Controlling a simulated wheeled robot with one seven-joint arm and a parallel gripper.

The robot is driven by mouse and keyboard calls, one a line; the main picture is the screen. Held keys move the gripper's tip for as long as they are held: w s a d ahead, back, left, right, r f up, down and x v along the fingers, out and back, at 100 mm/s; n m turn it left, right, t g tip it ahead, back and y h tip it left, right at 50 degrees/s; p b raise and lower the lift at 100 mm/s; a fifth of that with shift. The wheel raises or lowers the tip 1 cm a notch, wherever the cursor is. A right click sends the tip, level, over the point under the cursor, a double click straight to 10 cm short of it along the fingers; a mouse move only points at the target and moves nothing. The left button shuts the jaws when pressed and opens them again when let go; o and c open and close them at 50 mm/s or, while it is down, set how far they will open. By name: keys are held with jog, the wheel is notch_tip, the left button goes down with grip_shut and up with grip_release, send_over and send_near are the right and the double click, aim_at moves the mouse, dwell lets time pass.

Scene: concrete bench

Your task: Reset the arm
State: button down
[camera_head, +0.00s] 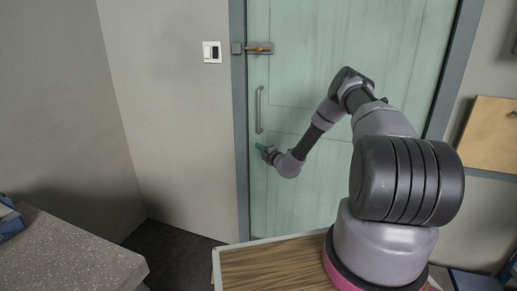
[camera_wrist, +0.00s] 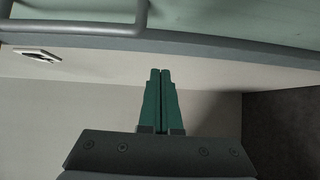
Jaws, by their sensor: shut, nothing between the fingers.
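My gripper (camera_head: 261,148) is at the end of my bent arm, in front of the pale green door (camera_head: 310,95) in the head view. In the wrist view the green fingers of my gripper (camera_wrist: 160,72) lie side by side, shut, with nothing held. The door's vertical grey handle (camera_head: 259,110) is just above the gripper in the head view. The handle (camera_wrist: 75,28) also shows in the wrist view at the top left, apart from the fingers.
A brass latch (camera_head: 260,48) sits high on the door. A white switch plate (camera_head: 212,52) is on the wall to its left. A speckled concrete bench (camera_head: 65,255) stands at the lower left. A wooden board (camera_head: 490,133) is at the right. Dark floor shows between bench and door.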

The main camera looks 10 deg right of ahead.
jog(key=s+a+r+n+g+y, duration=0.35)
jog(key=r+n, duration=0.25)
jog(key=r, duration=0.2)
jog(key=s+a+r+n+g+y, duration=0.2)
jog(key=a+r+n, duration=0.2)
jog(key=r+n, duration=0.3)
jog(key=s+a+r+n+g+y, duration=0.25)
jog(key=a+r+n, duration=0.2)
jog(key=r, duration=0.45)
jog(key=s+a+r+n+g, duration=0.3)
jog(key=s+r+n+g, duration=0.1)
jog(key=s+r+n, duration=0.5)
jog(key=s+d+r+n+g+h, duration=0.1)
jog(key=s+d+r+n+h, duration=0.15)
jog(key=s+n, duration=0.45)
jog(key=s+d+r+n+g+h, duration=0.1)
jog(key=s+r+n+h, duration=0.25)
jog(key=s, duration=0.65)
jog(key=s+d+r+n+t+h, duration=0.2)
jog(key=s+d+n+h, duration=0.1)
jog(key=s+d, duration=0.3)
jog(key=s+d+r+n+t+h, duration=0.2)
jog(key=s+d+n, duration=0.3)
jog(key=s, duration=0.5)
jog(key=shift+s+d+r+n+h, duration=0.15)
jog(key=shift+d+r+n+h, duration=0.3)
jog(key=shift+n, duration=0.15)
